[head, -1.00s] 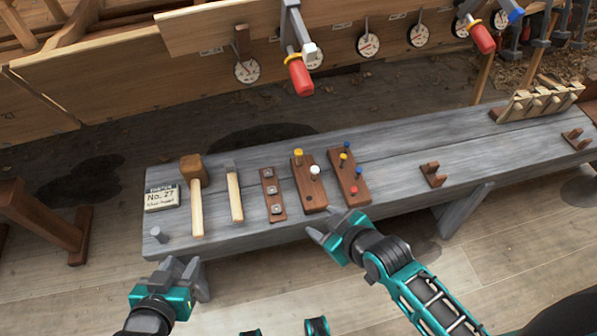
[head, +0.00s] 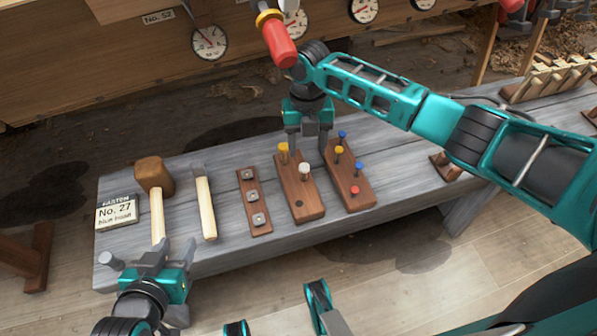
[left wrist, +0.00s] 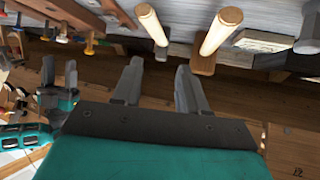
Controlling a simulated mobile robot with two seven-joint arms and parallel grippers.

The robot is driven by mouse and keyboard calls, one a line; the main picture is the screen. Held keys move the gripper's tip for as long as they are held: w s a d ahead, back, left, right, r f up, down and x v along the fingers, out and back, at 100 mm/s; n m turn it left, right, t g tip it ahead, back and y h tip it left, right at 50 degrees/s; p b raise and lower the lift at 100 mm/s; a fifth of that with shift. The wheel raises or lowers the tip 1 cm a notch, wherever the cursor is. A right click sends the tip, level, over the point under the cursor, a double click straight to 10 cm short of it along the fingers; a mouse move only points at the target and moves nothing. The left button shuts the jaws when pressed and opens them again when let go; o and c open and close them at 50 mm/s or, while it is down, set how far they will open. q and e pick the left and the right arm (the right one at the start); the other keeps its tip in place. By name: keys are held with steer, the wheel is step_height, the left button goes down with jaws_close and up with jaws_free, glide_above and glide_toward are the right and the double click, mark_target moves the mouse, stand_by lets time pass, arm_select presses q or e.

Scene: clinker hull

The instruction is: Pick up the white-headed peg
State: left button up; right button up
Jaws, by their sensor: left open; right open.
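The white-headed peg (head: 304,169) stands upright in a brown wooden block (head: 309,205) on the grey bench, in front of a yellow-headed peg (head: 284,149) in the same block. My right gripper (head: 308,146) hangs open and empty, pointing down just behind and above the white-headed peg. I cannot tell its exact height over the block. My left gripper (head: 166,250) is open and empty at the bench's front edge, below the mallet. In the left wrist view its two fingers (left wrist: 160,80) are apart with nothing between them.
A second block (head: 350,185) holds several coloured pegs to the right. A strip with square metal pieces (head: 254,203), a hammer (head: 205,205), a mallet (head: 156,190) and a number card (head: 116,211) lie left. A red-handled clamp (head: 277,40) hangs from the hull, near my right arm.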

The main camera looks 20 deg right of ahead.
mark_target(304, 166)
steer(key=shift+s+f+b, duration=0.1)
steer(key=shift+f+b, duration=0.2)
steer(key=shift+f, duration=0.6)
steer(key=shift+s+a+f, duration=0.1)
steer(key=shift+f, duration=0.55)
steer(key=f, duration=0.1)
steer(key=f+b, duration=0.2)
steer(key=shift+s+a+f, duration=0.25)
steer(key=shift+a+f, duration=0.05)
steer(key=shift+f, duration=0.25)
arm_select(q)
steer(key=shift+d+f, duration=0.45)
steer(key=shift+f, duration=0.4)
arm_select(e)
jaws_close()
steer(key=shift+r, duration=0.1)
